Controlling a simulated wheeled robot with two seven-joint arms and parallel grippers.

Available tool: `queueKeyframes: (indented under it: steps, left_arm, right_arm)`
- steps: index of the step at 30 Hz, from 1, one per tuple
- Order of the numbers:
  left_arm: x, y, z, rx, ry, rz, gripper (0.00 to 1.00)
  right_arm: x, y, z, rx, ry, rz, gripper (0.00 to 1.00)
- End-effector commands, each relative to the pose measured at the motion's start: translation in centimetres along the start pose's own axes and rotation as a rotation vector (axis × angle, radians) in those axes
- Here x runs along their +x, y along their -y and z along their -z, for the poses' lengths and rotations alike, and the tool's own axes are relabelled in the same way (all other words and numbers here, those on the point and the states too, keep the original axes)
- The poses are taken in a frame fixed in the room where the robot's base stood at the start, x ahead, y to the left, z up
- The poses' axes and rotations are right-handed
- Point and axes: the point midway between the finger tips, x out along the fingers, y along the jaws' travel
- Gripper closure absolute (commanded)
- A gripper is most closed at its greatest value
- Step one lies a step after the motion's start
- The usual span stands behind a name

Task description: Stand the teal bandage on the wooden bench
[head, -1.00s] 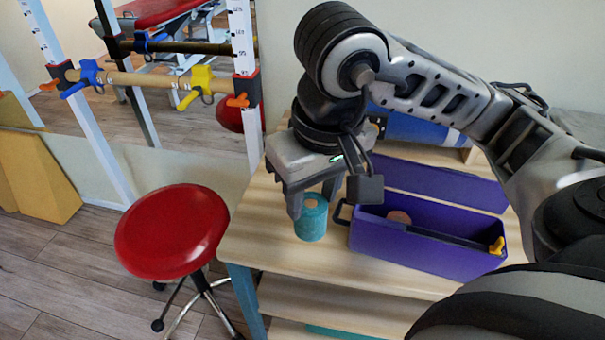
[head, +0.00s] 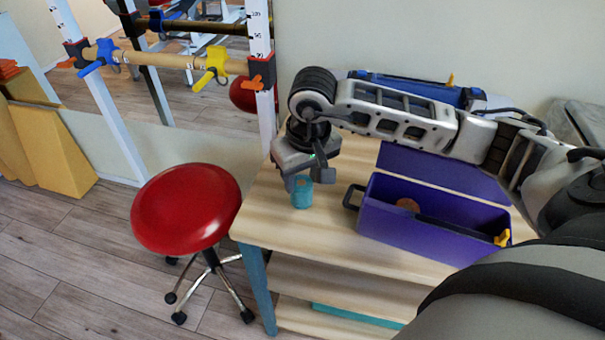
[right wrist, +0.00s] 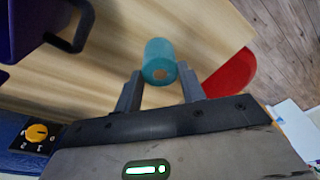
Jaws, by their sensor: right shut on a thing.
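The teal bandage (head: 302,195) is a short roll, roughly upright, at the left part of the wooden bench (head: 340,249). My right gripper (head: 301,181) points down from above and is shut on the bandage. In the right wrist view the bandage (right wrist: 160,55) sits between the two fingertips, its round end with a tan core facing the camera. I cannot tell whether its lower end touches the bench top or is slightly above it. My left gripper is not in view.
An open purple box (head: 415,225) with a dark handle stands right of the bandage. A red stool (head: 186,207) stands left of the bench. A blue case (head: 410,88) lies at the back. The bench's front left top is clear.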

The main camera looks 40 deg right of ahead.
Motion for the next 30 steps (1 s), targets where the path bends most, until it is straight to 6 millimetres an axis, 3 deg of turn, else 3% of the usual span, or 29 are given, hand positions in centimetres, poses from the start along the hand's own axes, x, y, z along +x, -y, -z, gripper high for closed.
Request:
queueKeyframes:
  steps: [13,14,15,16,25,30]
  left_arm:
    - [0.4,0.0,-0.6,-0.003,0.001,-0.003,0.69]
    - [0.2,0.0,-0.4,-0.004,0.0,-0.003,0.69]
    - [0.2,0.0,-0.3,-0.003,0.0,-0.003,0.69]
    - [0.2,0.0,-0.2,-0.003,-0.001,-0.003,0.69]
    - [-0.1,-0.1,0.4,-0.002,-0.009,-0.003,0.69]
    - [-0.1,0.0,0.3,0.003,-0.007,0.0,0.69]
  right_arm:
    - [1.0,0.0,-0.1,0.0,-0.002,0.0,0.94]
    - [0.8,0.0,-0.1,0.001,-0.001,0.0,0.52]
    - [0.7,0.0,-0.1,0.001,-0.001,0.0,0.41]
    - [0.7,0.0,-0.1,0.001,-0.001,0.0,0.38]
    - [0.5,0.0,-0.1,0.001,-0.001,0.0,0.38]
    - [-1.2,0.0,0.1,0.001,-0.007,0.001,0.38]
